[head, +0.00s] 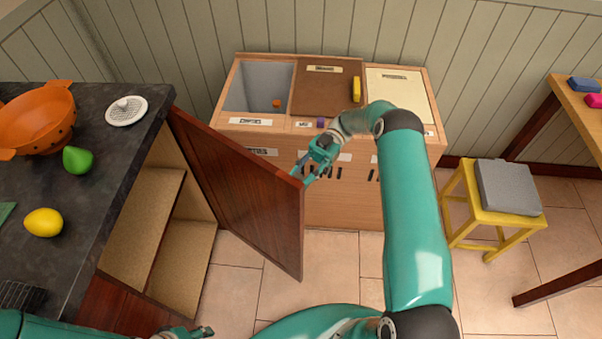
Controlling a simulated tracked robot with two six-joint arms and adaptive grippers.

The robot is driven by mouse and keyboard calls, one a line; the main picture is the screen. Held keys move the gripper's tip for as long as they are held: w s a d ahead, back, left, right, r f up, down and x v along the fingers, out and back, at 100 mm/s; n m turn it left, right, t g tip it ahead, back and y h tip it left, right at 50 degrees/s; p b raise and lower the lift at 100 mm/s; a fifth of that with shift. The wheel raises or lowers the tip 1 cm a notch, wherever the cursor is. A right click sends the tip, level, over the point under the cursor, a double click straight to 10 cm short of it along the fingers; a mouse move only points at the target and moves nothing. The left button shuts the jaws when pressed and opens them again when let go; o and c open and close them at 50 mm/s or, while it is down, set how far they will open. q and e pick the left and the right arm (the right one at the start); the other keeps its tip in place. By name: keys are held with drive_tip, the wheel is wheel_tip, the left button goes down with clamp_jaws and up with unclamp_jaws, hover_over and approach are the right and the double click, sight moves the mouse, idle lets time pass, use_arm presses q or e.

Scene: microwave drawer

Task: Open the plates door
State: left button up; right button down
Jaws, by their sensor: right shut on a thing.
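A dark red-brown wooden door (245,190) of the cabinet under the dark counter stands swung wide open. No label shows on the side of it that I see, so I cannot read whether it is the plates door. The tan inside of the cabinet (183,262) shows, with a shelf and no plates in view. My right gripper (299,173) is shut on the door's upper free corner. My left gripper (200,331) is at the bottom edge, low in front of the cabinet and apart from the door; its fingers are mostly cut off.
On the counter (105,180) are an orange colander (38,118), a green pear-like fruit (77,160) and a lemon (43,222). A wooden bin unit (345,205) with labels stands behind the door. A yellow stool (463,215) with a grey cushion is at right. Tiled floor lies between.

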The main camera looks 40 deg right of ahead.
drive_tip(key=c, duration=0.9)
unclamp_jaws()
drive_tip(key=shift+r, duration=0.1)
